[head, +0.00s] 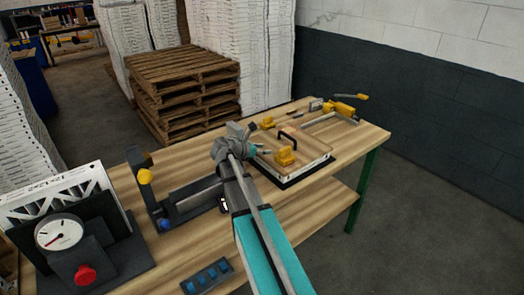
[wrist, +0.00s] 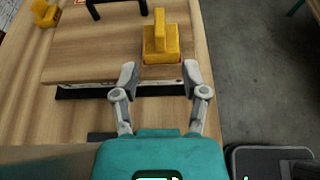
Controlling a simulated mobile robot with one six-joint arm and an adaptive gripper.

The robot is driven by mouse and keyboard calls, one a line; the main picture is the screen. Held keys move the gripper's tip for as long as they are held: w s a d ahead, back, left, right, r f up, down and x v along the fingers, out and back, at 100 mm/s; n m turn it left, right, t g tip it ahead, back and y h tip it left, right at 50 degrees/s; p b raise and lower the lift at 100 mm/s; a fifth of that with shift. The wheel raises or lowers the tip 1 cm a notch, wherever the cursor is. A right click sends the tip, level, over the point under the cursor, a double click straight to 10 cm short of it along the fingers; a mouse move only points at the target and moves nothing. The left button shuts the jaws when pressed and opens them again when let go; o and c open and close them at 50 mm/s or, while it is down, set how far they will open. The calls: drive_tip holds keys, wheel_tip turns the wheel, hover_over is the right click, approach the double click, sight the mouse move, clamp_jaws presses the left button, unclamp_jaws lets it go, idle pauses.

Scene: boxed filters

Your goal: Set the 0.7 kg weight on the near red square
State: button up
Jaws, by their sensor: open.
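A yellow weight (wrist: 160,40) with a raised grip stands upright on the wooden board (wrist: 100,62), near its edge. Red shows along its base, so it stands on or over a red square (wrist: 149,62). It also shows in the head view (head: 285,156). My gripper (wrist: 160,76) is open and empty, its fingertips apart on either side just short of the weight. A second yellow weight (wrist: 45,13) is at the upper left of the wrist view. No mass marking is readable on either.
A black handle (wrist: 115,8) rises from the board, close to the weight. A gauge (head: 59,232) with a red knob stands at the left. Floor is free beyond the table edge.

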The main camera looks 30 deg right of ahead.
drive_tip(key=s+a+f+m+y, duration=0.3)
drive_tip(key=a+m, duration=0.1)
drive_tip(key=a, duration=0.3)
drive_tip(key=s+a+f+m+y, duration=0.3)
drive_tip(key=s+a+f+m, duration=0.1)
drive_tip(key=a, duration=0.4)
drive_tip(key=s+a+f+m+y, duration=0.3)
drive_tip(key=a+m, duration=0.3)
drive_tip(key=a, duration=0.2)
drive_tip(key=shift+s+f+y, duration=0.25)
drive_tip(key=shift+s+y, duration=0.15)
drive_tip(key=shift+s, duration=0.25)
drive_tip(key=s+a+f+m+g+y, duration=0.1)
drive_tip(key=s+a+m+y, duration=0.2)
drive_tip(key=a, duration=0.6)
drive_tip(key=shift+s+m+y, duration=0.4)
drive_tip(key=shift+s+m, duration=0.5)
drive_tip(key=shift+s, duration=0.05)
